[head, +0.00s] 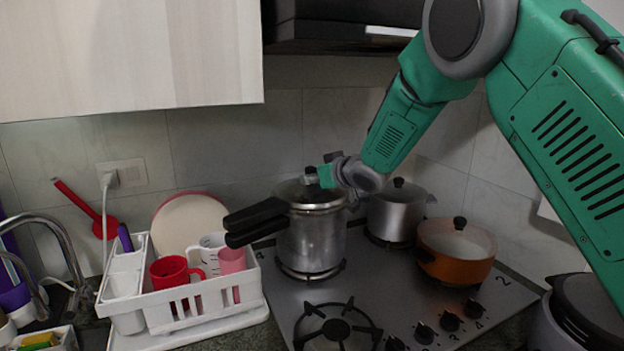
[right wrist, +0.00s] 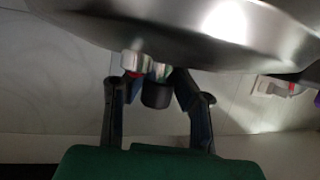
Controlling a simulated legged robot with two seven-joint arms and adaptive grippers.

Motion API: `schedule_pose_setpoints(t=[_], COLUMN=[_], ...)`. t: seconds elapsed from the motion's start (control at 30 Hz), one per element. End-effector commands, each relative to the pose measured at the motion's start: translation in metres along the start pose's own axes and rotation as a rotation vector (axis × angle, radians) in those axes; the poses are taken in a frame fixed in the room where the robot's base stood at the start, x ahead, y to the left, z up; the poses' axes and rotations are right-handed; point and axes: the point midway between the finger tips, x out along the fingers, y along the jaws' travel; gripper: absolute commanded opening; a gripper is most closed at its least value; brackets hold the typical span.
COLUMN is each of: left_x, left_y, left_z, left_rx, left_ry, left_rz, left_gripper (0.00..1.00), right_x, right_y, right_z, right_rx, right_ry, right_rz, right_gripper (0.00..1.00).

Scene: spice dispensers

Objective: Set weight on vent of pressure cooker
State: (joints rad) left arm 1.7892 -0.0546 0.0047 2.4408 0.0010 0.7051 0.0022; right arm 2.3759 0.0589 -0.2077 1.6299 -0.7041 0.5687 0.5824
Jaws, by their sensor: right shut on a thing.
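The pressure cooker (head: 312,240) is a metal pot with a lid and long black handles pointing left, standing on the back left burner. My right gripper (head: 325,178) is over the top of its lid. In the right wrist view my right gripper (right wrist: 155,82) is shut on a small dark cylindrical piece, which looks like the weight (right wrist: 157,95). A shiny metal part shows beside it, close to the lid (right wrist: 200,35). The fingers hide the vent, and I cannot tell whether the weight touches it. My left gripper is not in view.
A grey pot (head: 396,212) and an orange pan (head: 456,252) stand right of the cooker on the stove (head: 400,300). A white dish rack (head: 205,310) with cups is at the left. The front left burner (head: 336,328) is empty.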

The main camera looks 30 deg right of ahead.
Motion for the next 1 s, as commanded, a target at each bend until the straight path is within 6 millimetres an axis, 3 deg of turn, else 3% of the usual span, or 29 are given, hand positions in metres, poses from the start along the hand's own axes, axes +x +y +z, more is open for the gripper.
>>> schedule_pose_setpoints(t=[0.07, 0.1, 0.17, 0.57, 1.0], left_x=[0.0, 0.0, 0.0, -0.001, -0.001], left_y=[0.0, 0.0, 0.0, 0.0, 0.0], left_z=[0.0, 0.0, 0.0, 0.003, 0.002], left_rx=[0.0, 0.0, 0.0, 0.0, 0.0], left_ry=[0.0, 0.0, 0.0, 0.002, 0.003], left_rz=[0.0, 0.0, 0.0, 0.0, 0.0], left_gripper=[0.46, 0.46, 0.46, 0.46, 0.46], right_x=[0.0, 0.0, 0.001, -0.006, -0.09], right_y=[0.0, 0.0, 0.0, 0.0, 0.001], right_z=[0.003, 0.003, 0.003, 0.003, 0.001], right_rx=[0.0, 0.0, 0.0, 0.001, 0.004], right_ry=[-0.005, -0.005, -0.006, -0.006, -0.002], right_rz=[0.0, 0.0, 0.0, 0.0, 0.0], right_gripper=[0.0, 0.25, 0.46, 0.46, 0.46])
